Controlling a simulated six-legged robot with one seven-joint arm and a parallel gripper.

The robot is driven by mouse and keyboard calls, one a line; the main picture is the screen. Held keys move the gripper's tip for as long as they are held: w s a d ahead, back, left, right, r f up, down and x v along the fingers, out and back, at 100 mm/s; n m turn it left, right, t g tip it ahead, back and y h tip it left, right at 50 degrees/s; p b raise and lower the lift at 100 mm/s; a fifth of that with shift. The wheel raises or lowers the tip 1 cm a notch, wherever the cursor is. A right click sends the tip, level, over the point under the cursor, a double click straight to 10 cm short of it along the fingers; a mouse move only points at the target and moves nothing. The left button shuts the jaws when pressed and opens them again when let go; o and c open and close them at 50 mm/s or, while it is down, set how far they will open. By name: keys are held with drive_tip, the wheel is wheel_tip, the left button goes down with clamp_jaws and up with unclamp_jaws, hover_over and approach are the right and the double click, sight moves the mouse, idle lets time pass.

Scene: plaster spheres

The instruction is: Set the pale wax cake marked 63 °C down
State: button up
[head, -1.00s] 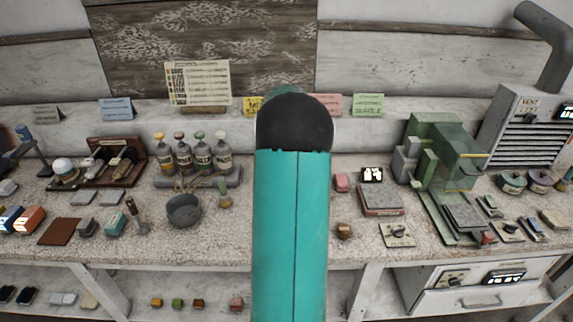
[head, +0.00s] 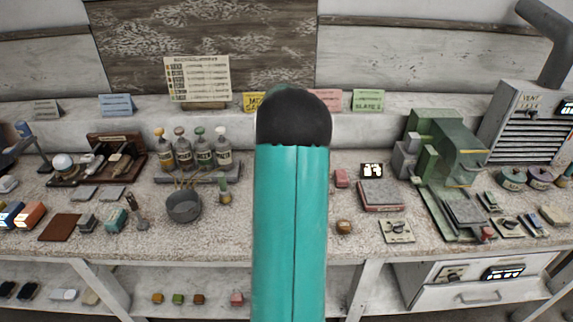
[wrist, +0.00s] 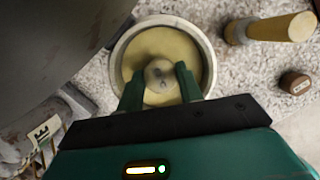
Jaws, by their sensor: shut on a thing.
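My gripper (wrist: 158,82) is shut on a small pale, rounded lump with dark marks, the wax cake (wrist: 160,72), in the wrist view. The marks are too blurred to read. Behind the cake is a round dish (wrist: 204,50) with a pale rim and a yellowish inside. The cake appears in front of the dish's middle; I cannot tell whether it touches it. In the head view my teal arm hides the gripper, the cake and the dish.
A brown marked block (wrist: 295,82) and a yellow-handled tool (wrist: 275,28) lie right of the dish. In the head view, a grey bowl (head: 183,208) stands left of my arm and a green machine (head: 440,150) right. Speckled bench (head: 365,240) shows clear towards its front edge.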

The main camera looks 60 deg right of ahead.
drive_tip(key=shift+f, duration=0.25)
drive_tip(key=o, duration=1.1)
drive_tip(key=shift+c, duration=0.2)
drive_tip(key=shift+r, duration=0.1)
drive_tip(key=shift+r, duration=1.9)
drive_tip(key=shift+a, duration=0.1)
